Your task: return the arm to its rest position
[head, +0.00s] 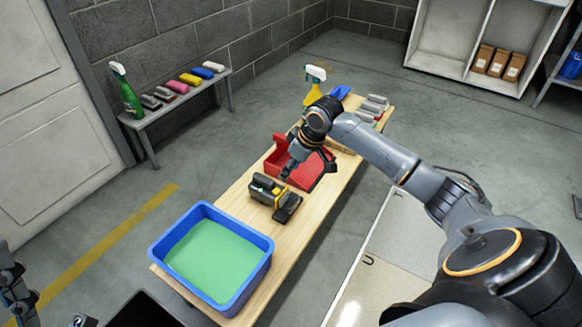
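My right arm reaches in from the right over the wooden bench (258,215). Its gripper (304,180) hangs above the bench beside the red bin (279,160), and hides part of it. Its two fingers look spread apart with nothing visible between them. A dark grey device with a yellow part (272,190) lies on the bench just below and left of this gripper; they look apart, though the exact height is unclear. A piece of my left arm or gripper (14,290) shows at the lower left edge, cut off, so its fingers cannot be judged.
A blue tub (158,246) with a green bottom stands on the bench's near end. A yellow spray bottle (313,88) and several grey blocks (372,108) are at the far end. A side shelf (183,108) holds a green spray bottle (126,96) and several colored pads. Floor between is clear.

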